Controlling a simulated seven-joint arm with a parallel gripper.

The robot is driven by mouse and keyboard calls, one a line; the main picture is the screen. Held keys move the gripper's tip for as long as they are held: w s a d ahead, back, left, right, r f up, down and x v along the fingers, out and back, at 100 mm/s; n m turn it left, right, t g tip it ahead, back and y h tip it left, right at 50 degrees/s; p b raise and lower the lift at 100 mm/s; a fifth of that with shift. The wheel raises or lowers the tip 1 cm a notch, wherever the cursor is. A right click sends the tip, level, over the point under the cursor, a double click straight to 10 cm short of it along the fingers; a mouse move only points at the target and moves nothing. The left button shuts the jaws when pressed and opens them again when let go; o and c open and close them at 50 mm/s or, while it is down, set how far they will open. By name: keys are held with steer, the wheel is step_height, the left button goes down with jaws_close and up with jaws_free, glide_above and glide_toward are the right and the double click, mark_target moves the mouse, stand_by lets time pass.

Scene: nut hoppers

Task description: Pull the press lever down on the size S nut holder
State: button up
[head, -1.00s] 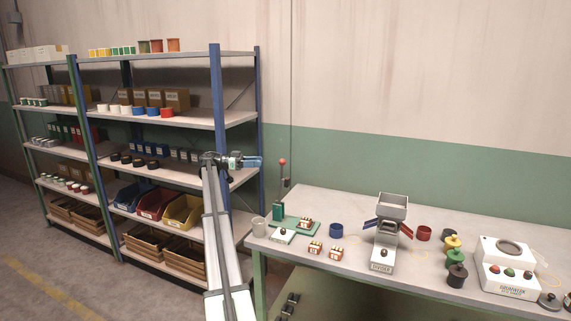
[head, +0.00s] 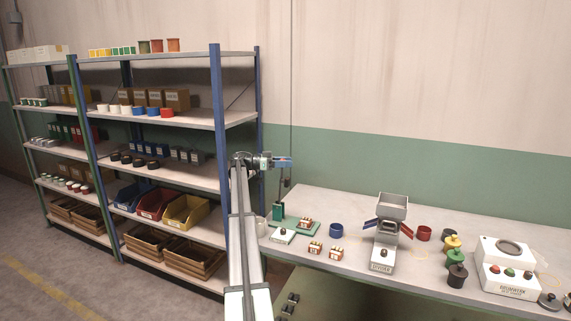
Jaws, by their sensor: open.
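The press stands at the left end of the workbench, with a dark green post (head: 278,210) and a green base plate (head: 307,230). Its lever and red knob are hidden behind my gripper (head: 290,162). A small nut holder (head: 305,223) with a red-and-white front sits on the base plate. Two similar holders, one (head: 315,247) and another (head: 335,252), stand on the bench in front. Their size marks are too small to read. My gripper is open, points right and overlaps the knob's place in the picture; I cannot tell whether it touches.
A white block with a dark knob (head: 283,236) and a pale cup (head: 261,226) stand by the press. A blue cup (head: 337,230), a hopper divider (head: 391,203) and a white machine (head: 505,266) are farther right. The shelf rack (head: 222,130) stands left, close to my arm in the picture.

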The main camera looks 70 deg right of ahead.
steer(key=shift+c, duration=0.5)
jaws_close()
